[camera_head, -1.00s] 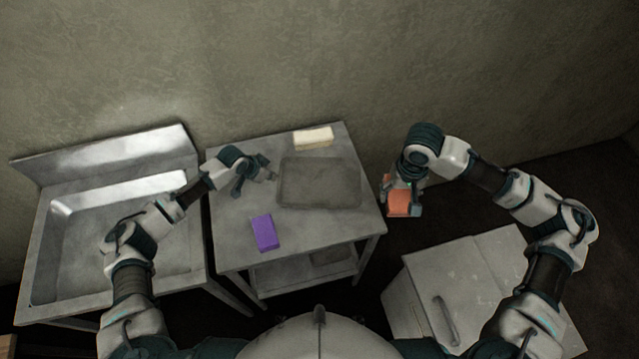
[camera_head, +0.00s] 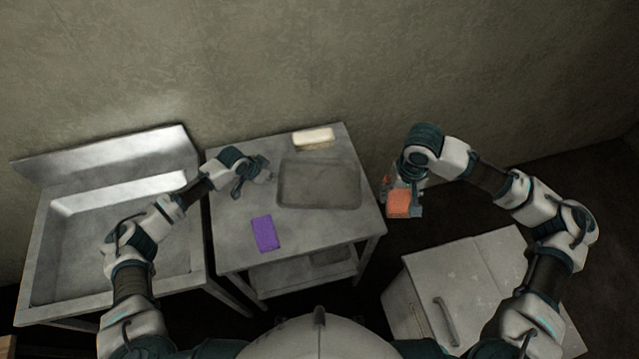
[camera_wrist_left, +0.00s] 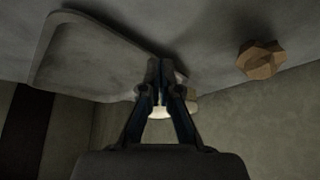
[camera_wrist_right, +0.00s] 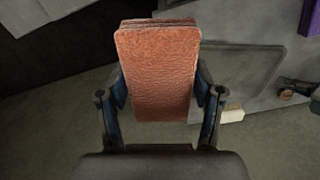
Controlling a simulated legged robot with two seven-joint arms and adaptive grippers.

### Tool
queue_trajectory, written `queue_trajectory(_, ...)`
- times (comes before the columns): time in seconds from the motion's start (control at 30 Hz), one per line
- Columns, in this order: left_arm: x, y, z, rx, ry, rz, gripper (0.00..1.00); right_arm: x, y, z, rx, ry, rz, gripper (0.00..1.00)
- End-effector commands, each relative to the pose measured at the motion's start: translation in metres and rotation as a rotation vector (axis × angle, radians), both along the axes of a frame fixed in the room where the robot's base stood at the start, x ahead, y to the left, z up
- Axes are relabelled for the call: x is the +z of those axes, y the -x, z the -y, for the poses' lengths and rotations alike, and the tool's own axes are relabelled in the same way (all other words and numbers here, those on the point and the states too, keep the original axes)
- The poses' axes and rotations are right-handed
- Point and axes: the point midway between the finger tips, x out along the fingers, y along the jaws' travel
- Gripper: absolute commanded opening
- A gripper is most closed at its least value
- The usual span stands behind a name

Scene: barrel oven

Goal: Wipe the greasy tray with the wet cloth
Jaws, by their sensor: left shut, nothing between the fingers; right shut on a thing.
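The tray (camera_head: 318,184) is a shallow, dull grey, stained pan lying flat on the metal table. It also shows in the left wrist view (camera_wrist_left: 95,60) and the right wrist view (camera_wrist_right: 240,70). My right gripper (camera_head: 402,197) is shut on an orange-brown, leathery-looking block (camera_wrist_right: 158,75), perhaps the cloth, and holds it in the air off the table's right edge. I cannot tell whether it is wet. My left gripper (camera_head: 262,174) is shut and empty, just left of the tray; its closed fingertips (camera_wrist_left: 160,65) overlap the tray's edge in the left wrist view.
A purple block (camera_head: 265,233) lies on the table (camera_head: 232,255) in front of the tray. A cream block (camera_head: 313,136) lies behind it. A brown faceted lump (camera_wrist_left: 262,60) sits near the left gripper. A sink (camera_head: 110,225) stands left, a white chest with a handle (camera_head: 470,285) front right.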

Motion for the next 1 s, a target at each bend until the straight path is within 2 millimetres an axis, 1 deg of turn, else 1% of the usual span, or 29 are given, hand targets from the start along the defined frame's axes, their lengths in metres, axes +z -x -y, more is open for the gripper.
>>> queue_trajectory(0.27,-0.002,0.000,0.000,0.000,0.000,0.000,0.00,-0.001,0.000,0.000,0.000,0.000,0.000,0.38)
queue_trajectory(1.0,-0.017,0.000,0.000,0.000,0.001,-0.001,0.00,-0.008,0.000,0.000,0.000,0.000,-0.002,0.38)
